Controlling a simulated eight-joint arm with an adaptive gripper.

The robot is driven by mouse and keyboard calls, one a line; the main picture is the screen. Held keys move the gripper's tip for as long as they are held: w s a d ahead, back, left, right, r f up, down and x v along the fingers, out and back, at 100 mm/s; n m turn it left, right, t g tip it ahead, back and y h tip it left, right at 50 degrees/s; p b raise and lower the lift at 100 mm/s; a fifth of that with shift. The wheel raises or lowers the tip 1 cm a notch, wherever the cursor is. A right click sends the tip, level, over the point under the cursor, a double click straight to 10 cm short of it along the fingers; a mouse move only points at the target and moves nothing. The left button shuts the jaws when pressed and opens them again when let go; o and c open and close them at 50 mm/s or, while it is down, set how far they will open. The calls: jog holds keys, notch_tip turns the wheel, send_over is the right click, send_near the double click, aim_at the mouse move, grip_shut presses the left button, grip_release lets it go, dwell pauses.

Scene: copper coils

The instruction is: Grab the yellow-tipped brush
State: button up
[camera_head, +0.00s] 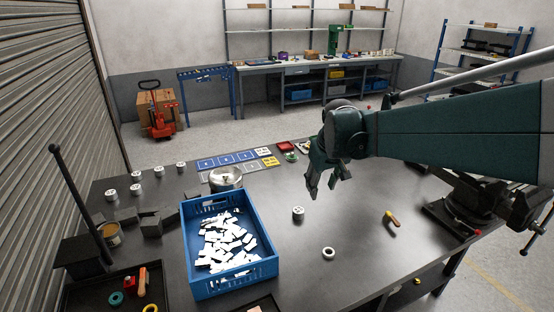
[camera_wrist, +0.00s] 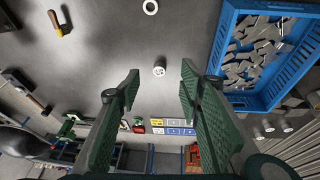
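A small tool with a yellow-orange handle and a dark end, which looks like the brush, lies on the dark table to the right of my gripper in the head view (camera_head: 392,218). It also shows near the top left of the wrist view (camera_wrist: 62,28), outside the span of my fingers. My gripper (camera_head: 323,192) is open and empty above the table. Its two green fingers stand wide apart in the wrist view (camera_wrist: 160,78). The brush is apart from my gripper and nothing covers it.
A blue crate (camera_head: 190,254) of white pieces stands to the left. A small grey cylinder (camera_head: 298,213) and a white ring (camera_head: 328,253) lie on the table between crate and brush. A dark clamp-like fixture (camera_head: 447,219) is at the right. The table around the brush is clear.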

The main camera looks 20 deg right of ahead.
jog(key=w+d+f+g, duration=0.1)
jog(key=w+d+f, duration=0.1)
jog(key=d, duration=0.4)
jog(key=w+d+f, duration=0.2)
jog(key=d, duration=0.3)
jog(key=m+g+y, duration=0.1)
jog(key=g, duration=0.2)
send_over(391, 214)
notch_tip(391, 214, down, 21)
jog(key=shift+a+r, duration=0.15)
jog(key=shift+r, duration=0.05)
jog(key=shift+s+d+f, duration=0.2)
jog(key=shift+f, duration=0.1)
jog(key=shift+f, duration=1.2)
jog(key=shift+f, duration=0.1)
